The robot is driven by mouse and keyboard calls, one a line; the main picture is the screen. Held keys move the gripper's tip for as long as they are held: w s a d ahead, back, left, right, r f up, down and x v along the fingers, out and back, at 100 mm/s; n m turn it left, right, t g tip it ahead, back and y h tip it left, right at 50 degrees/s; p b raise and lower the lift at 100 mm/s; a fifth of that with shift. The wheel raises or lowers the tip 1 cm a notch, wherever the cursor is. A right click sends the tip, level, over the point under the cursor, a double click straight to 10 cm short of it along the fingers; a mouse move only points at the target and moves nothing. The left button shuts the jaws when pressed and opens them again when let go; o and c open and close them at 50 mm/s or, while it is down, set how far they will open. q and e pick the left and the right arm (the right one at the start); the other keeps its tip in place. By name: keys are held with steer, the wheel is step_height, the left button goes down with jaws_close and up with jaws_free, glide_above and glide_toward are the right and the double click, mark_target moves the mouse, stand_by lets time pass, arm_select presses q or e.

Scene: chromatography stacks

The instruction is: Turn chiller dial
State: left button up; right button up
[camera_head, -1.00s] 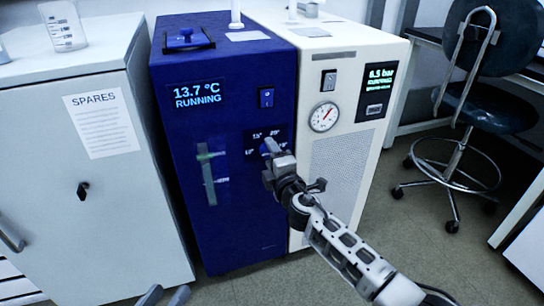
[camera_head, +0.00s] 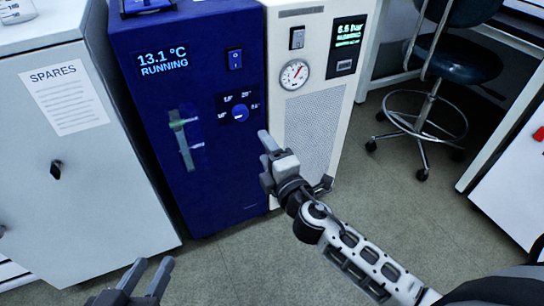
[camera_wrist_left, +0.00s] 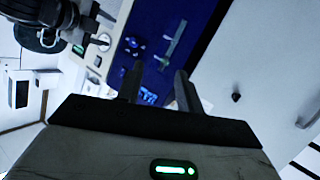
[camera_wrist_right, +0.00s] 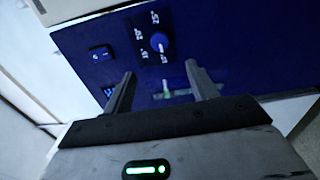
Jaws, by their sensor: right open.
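The blue chiller (camera_head: 190,60) stands in the middle, and its display (camera_head: 164,61) reads 13.1 °C RUNNING. Its round blue dial (camera_head: 240,113) is uncovered on the front panel, with temperature labels around it. In the right wrist view the dial (camera_wrist_right: 159,42) shows a white mark that appears to point toward the 10° label. My right gripper (camera_head: 263,158) is open and empty, below and right of the dial, apart from it. My left gripper (camera_head: 150,278) is open and empty, low in front of the cabinet and chiller.
A cream unit with a pressure gauge (camera_head: 294,74) stands against the chiller's right side. A grey cabinet (camera_head: 110,170) with a SPARES sheet (camera_head: 64,96) is on the left. A stool (camera_head: 440,60) stands at the right. The floor (camera_head: 400,220) in front is clear.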

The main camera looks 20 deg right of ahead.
steer(key=shift+s, duration=1.25)
